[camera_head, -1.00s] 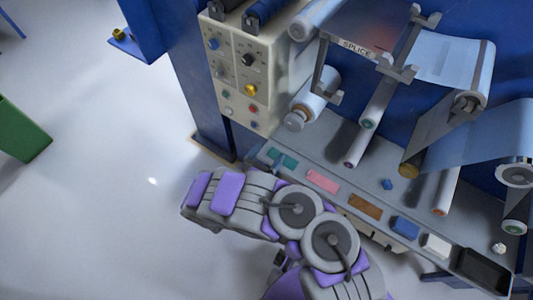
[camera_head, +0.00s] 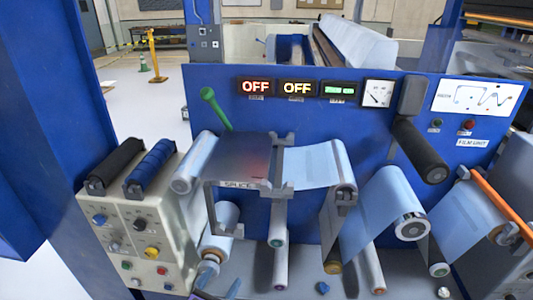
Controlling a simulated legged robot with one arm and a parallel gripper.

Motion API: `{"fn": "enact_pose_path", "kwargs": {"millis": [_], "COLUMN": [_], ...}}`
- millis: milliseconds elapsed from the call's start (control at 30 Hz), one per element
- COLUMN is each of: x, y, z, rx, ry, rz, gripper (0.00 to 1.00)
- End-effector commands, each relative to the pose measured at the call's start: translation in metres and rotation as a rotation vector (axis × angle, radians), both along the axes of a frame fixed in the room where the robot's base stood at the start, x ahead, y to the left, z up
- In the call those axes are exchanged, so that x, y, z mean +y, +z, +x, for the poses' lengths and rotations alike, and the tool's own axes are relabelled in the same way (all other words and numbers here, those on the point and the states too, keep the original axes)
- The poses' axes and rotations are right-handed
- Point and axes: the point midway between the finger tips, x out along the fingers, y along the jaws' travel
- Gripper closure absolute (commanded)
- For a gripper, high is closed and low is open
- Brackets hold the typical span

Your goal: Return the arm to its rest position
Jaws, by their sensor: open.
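My arm and gripper cannot be made out in this view. A small dark and bluish shape at the bottom edge, left of centre, is too cut off to identify. The blue film machine (camera_head: 305,112) fills the middle of the view. Its splice table (camera_head: 240,160), labelled SPLICE, stands at centre left with film sheet (camera_head: 312,165) running off to its right.
A cream control box (camera_head: 128,228) with knobs and buttons stands at left, two rollers on top. A blue post (camera_head: 75,110) rises at far left. Several rollers and a black handle (camera_head: 420,150) stick out from the panel. A grey shelf (camera_head: 255,270) runs below.

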Motion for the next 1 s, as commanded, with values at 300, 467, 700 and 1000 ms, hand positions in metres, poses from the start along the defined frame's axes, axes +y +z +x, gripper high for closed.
{"fn": "enact_pose_path", "kwargs": {"millis": [300, 467, 700, 1000], "x": [-0.145, -0.215, -0.302, -0.364], "y": [0.115, 0.159, 0.201, 0.225], "z": [0.031, 0.016, -0.035, -0.119], "rx": [-0.15, -0.222, -0.317, -0.42], "ry": [-0.449, -0.671, -0.993, -1.361], "rz": [0.208, 0.33, 0.537, 0.835], "gripper": [0.0, 0.0, 0.0, 0.0]}}
